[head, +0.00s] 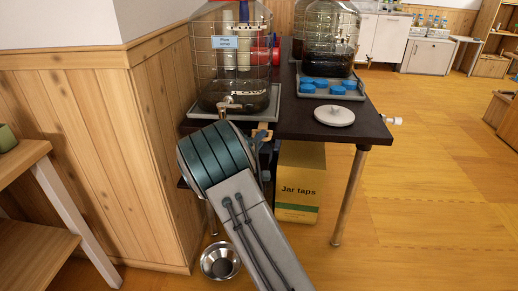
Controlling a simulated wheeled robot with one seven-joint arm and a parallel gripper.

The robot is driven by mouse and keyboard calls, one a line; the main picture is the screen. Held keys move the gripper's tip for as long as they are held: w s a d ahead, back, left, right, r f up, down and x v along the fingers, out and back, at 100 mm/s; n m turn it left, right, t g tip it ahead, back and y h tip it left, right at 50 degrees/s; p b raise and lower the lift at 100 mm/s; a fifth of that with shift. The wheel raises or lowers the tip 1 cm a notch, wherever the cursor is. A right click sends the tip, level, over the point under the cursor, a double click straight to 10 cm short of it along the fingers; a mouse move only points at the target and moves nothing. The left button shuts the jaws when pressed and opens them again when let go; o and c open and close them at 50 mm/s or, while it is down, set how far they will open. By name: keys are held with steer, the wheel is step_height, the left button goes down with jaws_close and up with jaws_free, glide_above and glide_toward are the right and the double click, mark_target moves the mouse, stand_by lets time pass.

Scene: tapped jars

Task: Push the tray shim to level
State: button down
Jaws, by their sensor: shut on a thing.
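A large glass jar (232,75) in a wire frame, with a blue label and dark liquid low inside, stands on a grey tray (197,113) at the table's left end. Its metal tap (229,103) points to the front. A small orange-tan piece (265,127), which looks like the tray shim, shows at the tray's front right corner. My gripper (262,137) is at that piece, mostly hidden behind my arm, and is shut on it. Whether the shim sits under the tray edge cannot be told.
A white round lid (334,115) lies on the dark table (300,122). A "Jar taps" box (300,185) and a metal bowl (220,261) are below. A wood-panelled wall (165,130) is close on the left.

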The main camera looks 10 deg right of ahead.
steer(key=shift+w+r, duration=0.1)
steer(key=shift+r, duration=0.05)
steer(key=c, duration=1.5)
jaws_free()
steer(key=shift+o, duration=0.2)
steer(key=shift+s+a+f, duration=0.25)
steer(key=shift+s+f, duration=0.1)
steer(key=shift+s, duration=0.05)
steer(key=p+v, duration=0.1)
steer(key=v, duration=1.2)
steer(key=shift+r+p, duration=0.4)
